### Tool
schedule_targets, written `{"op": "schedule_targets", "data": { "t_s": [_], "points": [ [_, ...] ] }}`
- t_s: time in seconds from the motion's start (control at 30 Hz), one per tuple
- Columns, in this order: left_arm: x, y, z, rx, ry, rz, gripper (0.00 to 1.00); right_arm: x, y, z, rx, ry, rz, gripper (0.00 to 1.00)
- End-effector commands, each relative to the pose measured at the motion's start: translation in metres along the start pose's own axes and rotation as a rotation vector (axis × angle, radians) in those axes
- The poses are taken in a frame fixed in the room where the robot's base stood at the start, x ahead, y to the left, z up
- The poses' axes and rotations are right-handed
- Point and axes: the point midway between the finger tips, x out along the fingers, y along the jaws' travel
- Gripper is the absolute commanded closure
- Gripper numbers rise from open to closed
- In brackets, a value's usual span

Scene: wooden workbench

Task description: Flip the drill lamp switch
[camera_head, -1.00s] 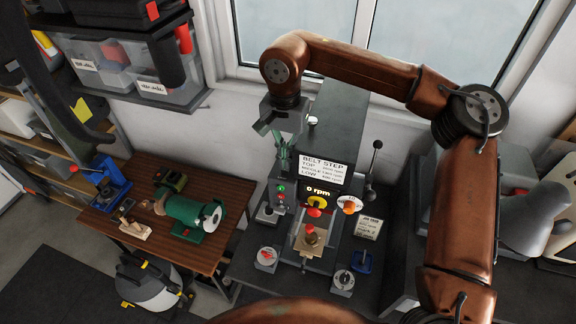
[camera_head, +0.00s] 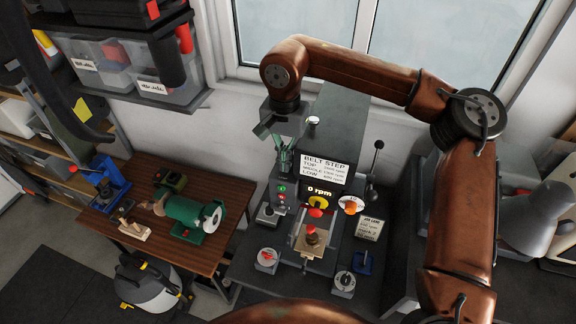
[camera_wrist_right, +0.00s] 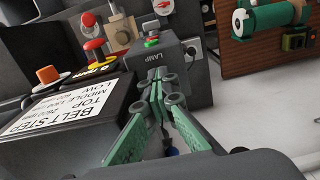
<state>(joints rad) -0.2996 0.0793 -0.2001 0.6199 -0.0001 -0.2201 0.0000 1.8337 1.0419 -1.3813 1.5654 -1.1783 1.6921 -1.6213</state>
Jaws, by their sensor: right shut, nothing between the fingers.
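The drill press (camera_head: 340,120) stands on the dark bench with a "BELT STEP" label (camera_head: 325,170) and a "0 rpm" display. On its left side is a grey switch box (camera_head: 280,207) with small green and red parts. In the right wrist view this box (camera_wrist_right: 188,84) is marked LAMP, with a green button (camera_wrist_right: 151,42) on top. The lamp switch itself is largely hidden behind my fingertips. My right gripper (camera_head: 284,168) is shut and empty, its green fingers pointing down at the box. Its fingertips (camera_wrist_right: 156,76) are at the LAMP face; I cannot tell if they touch.
A wooden table (camera_head: 200,255) at left holds a green bench grinder (camera_head: 185,212) and a blue tool (camera_head: 105,180). A lever (camera_head: 375,160) stands right of the drill head. A red-knobbed box (camera_head: 267,260) and a dial box (camera_head: 343,283) sit in front.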

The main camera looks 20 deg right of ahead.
Motion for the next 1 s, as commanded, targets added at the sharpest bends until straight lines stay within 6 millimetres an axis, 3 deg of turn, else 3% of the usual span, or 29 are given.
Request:
{"op": "schedule_targets", "data": {
  "t_s": [0.17, 1.0],
  "points": [
    [-0.003, 0.0, 0.0, 0.0, 0.0, 0.0, 0.6, -0.001, 0.002, -0.001, 0.002, -0.002, 0.009, 1.0],
    [-0.056, -0.003, -0.006, 0.0, 0.002, -0.001, 0.6, -0.066, 0.0, 0.0, 0.0, -0.001, 0.004, 1.0]
  ]
}}
